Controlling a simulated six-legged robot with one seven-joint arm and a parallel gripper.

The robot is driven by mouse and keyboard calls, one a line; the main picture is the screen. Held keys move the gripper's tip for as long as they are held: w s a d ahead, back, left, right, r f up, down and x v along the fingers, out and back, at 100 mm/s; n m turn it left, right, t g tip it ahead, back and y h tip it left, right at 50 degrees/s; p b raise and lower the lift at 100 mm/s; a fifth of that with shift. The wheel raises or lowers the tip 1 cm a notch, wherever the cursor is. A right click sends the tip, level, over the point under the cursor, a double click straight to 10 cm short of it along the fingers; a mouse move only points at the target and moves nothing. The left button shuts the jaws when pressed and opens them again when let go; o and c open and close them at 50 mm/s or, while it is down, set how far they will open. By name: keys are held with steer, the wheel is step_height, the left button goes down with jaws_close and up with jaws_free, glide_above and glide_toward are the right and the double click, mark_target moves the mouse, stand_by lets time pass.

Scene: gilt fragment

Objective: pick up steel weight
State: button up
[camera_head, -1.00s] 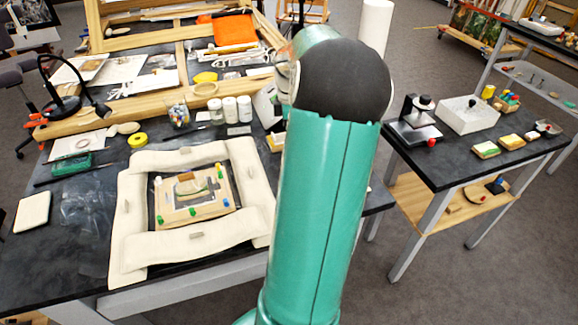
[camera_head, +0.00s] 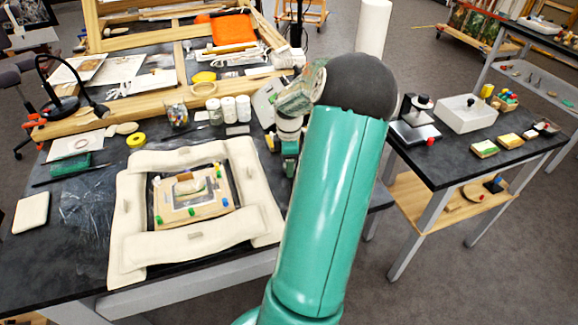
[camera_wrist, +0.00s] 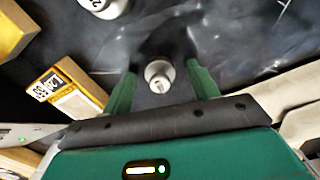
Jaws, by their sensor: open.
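The steel weight (camera_wrist: 158,80) is a small pale metal cylinder with a round knob, standing upright on the dark tabletop in the wrist view. My gripper (camera_wrist: 161,68) is open, with one green finger on each side of the weight. Dark gaps show between the weight and both fingers, so it does not look gripped. In the head view my gripper (camera_head: 289,168) is partly hidden behind my arm, at the right side of the table, and the weight cannot be made out there.
A second pale round object (camera_wrist: 104,4) stands at the wrist view's top edge. A yellow-and-white labelled block (camera_wrist: 75,97) lies left of the left finger. Padded cream cushions (camera_head: 130,205) surround a framed piece (camera_head: 192,213) left of my gripper. White-lidded jars (camera_head: 228,107) stand behind.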

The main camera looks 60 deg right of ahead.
steer(key=c, duration=1.1)
steer(key=shift+o, duration=0.2)
steer(key=shift+r, duration=0.15)
